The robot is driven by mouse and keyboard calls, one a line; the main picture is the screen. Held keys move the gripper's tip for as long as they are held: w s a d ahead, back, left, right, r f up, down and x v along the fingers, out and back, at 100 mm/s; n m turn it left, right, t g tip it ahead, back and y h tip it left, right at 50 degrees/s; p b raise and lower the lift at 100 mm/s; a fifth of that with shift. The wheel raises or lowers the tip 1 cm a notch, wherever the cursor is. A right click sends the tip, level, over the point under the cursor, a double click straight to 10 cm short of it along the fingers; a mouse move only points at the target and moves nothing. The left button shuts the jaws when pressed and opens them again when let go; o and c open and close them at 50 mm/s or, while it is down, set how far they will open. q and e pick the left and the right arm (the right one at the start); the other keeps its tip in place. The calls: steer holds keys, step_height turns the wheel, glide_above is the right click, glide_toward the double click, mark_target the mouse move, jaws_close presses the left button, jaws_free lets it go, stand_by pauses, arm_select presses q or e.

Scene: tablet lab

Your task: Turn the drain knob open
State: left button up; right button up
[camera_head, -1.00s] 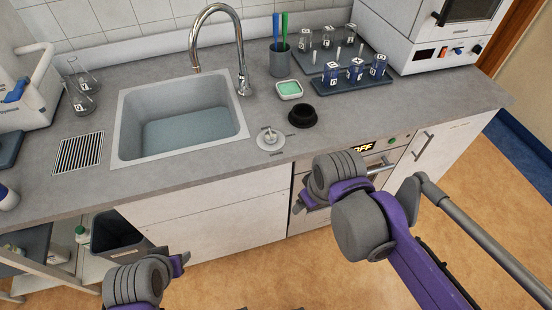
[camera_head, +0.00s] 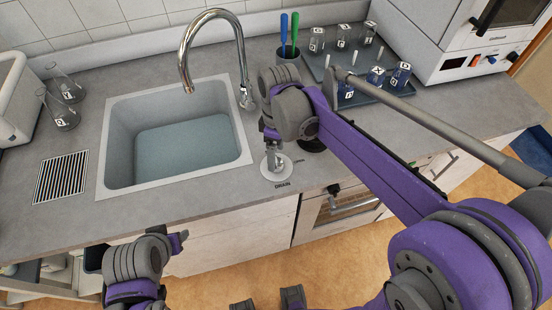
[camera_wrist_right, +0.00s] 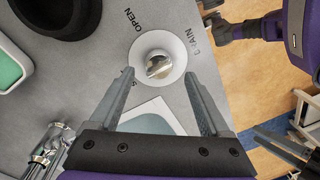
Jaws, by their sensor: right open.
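The drain knob (camera_wrist_right: 160,64) is a small metal knob on a round white plate, with OPEN and DRAIN lettering beside it in the right wrist view. In the head view its white plate (camera_head: 277,173) sits on the counter right of the sink (camera_head: 232,165), which holds water. My right gripper (camera_wrist_right: 159,75) is open and points down over the knob. Its fingers show on either side of the knob in the wrist picture; contact cannot be told. My left gripper (camera_head: 182,241) is low in front of the counter, away from the knob; its opening is unclear.
A chrome faucet (camera_head: 184,60) stands behind the sink. A black round object (camera_head: 313,146) is close beside the knob, partly hidden by my right arm. A vent grille (camera_head: 61,177) lies left.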

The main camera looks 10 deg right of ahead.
steer(key=shift+f, duration=1.65)
jaws_close()
